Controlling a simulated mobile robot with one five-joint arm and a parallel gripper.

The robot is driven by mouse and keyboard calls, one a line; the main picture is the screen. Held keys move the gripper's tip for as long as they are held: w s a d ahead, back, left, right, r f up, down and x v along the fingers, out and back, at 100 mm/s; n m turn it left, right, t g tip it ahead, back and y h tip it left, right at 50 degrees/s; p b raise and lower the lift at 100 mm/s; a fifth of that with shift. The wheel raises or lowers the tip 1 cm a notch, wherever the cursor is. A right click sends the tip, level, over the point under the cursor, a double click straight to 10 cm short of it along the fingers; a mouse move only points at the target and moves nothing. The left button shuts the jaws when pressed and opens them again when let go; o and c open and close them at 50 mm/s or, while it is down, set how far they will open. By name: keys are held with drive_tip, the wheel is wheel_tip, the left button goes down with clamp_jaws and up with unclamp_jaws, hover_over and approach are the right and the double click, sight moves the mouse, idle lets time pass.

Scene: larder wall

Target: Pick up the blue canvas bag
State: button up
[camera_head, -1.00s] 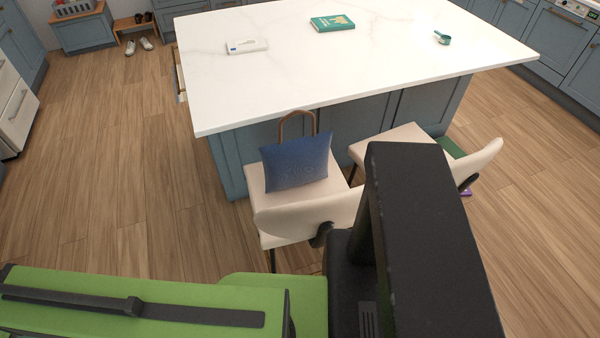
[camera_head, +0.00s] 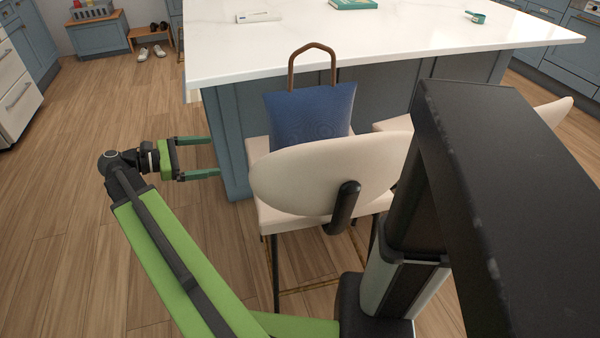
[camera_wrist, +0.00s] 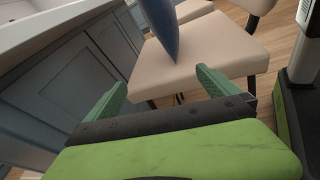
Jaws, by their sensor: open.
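The blue canvas bag (camera_head: 308,113) stands upright on the seat of a cream chair (camera_head: 322,178), with its brown loop handle (camera_head: 312,50) raised above it. The chair's backrest hides the bag's lower part in the head view. My gripper (camera_head: 212,157) is open and empty, left of the chair, with its fingers pointing right. In the wrist view the bag (camera_wrist: 161,28) shows edge-on on the cream seat (camera_wrist: 215,50), beyond and between the open fingers of my gripper (camera_wrist: 163,90). The gripper is apart from the bag.
The island's white worktop (camera_head: 370,45) overhangs behind the bag, above blue-grey cabinet panels (camera_head: 227,140). A white device (camera_head: 258,16), a green book (camera_head: 353,3) and a teal scoop (camera_head: 475,17) lie on it. A second cream chair (camera_head: 555,112) stands to the right. Wooden floor is free at left.

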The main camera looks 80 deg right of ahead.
sight(290, 110)
drive_tip(key=s+d+g+b, duration=0.1)
drive_tip(key=s+d, duration=0.1)
drive_tip(key=s, duration=0.4)
drive_tip(key=s+d+g+b, duration=0.1)
drive_tip(key=s+d, duration=0.2)
drive_tip(key=s, duration=0.3)
drive_tip(key=s+d+g+y+b, duration=0.1)
drive_tip(key=s+d, duration=0.1)
drive_tip(key=s, duration=0.4)
drive_tip(key=shift+s+d+g, duration=0.25)
drive_tip(key=shift+d+g, duration=0.15)
drive_tip(key=x, duration=0.5)
drive_tip(key=shift+s+r, duration=0.1)
drive_tip(key=c, duration=2)
drive_tip(key=shift+r+p, duration=0.2)
drive_tip(key=shift+p, duration=0.1)
wheel_tip(290, 110, up, 10)
drive_tip(key=p, duration=1)
